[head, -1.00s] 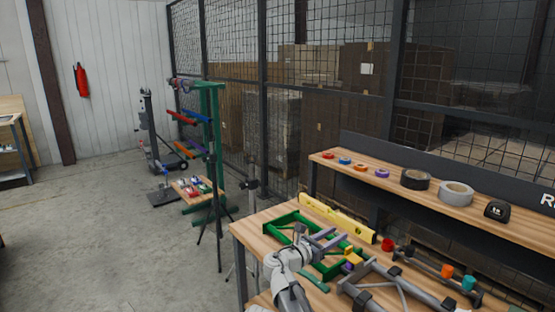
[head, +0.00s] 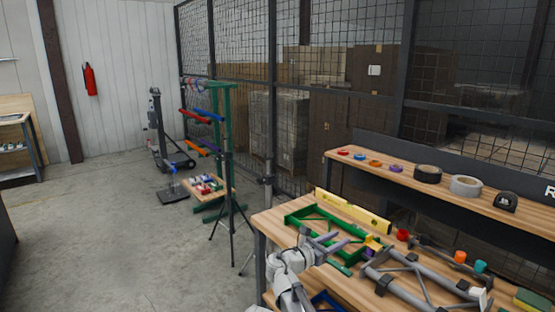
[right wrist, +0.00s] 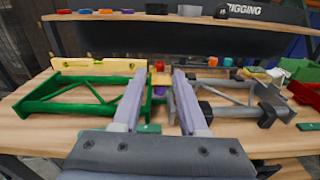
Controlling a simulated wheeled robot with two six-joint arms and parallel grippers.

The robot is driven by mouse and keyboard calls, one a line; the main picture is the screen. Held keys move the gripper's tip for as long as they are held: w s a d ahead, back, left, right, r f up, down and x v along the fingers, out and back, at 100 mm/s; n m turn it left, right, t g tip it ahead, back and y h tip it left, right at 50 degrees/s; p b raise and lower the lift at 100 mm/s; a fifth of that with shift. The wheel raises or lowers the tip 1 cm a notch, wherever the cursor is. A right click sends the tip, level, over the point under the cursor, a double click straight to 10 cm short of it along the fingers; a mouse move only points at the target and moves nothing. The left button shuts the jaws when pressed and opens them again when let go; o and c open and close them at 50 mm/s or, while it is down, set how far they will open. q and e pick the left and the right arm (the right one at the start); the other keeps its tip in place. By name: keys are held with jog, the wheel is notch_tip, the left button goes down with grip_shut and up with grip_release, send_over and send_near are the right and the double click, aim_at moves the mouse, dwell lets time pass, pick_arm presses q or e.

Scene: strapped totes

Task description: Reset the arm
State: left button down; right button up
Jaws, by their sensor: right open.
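My right arm comes in from the bottom of the head view, with its grey gripper (head: 334,242) over the near left part of the workbench (head: 266,226). In the right wrist view the two fingers of the right gripper (right wrist: 157,98) stand apart with nothing held between them. Beyond them, small yellow, red and purple pieces (right wrist: 160,80) lie where a green frame (right wrist: 82,90) and a grey frame (right wrist: 235,92) meet. The green frame (head: 300,213) lies left of and behind the gripper in the head view. My left gripper is not in view.
A yellow level (head: 353,210) lies along the bench's back. A raised shelf (head: 400,182) holds tape rolls and a tape measure (head: 506,202). A tripod (head: 227,190) and green rack (head: 228,115) stand left of the bench. Floor at left is clear.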

jog(key=s+d+f+m+g+y, duration=0.3)
jog(key=s+f+m+g+y, duration=0.1)
jog(key=s+f+m, duration=0.45)
jog(key=s+d+f+m+g+y, duration=0.3)
jog(key=s+f+m+g+y, duration=0.1)
jog(key=s+f+m, duration=0.4)
jog(key=s+a+f+m+g+y, duration=0.2)
jog(key=s+a+f+m+y, duration=0.35)
jog(key=s+m, duration=0.2)
jog(key=s+a+r+n+p, duration=0.3)
jog(key=s+a+r+p, duration=0.2)
jog(key=a+r+p, duration=0.5)
jog(key=shift+s+a+r+g+h, duration=0.35)
jog(key=shift+a+r+g, duration=0.1)
jog(key=shift+a, duration=0.6)
jog(key=shift+d, duration=0.1)
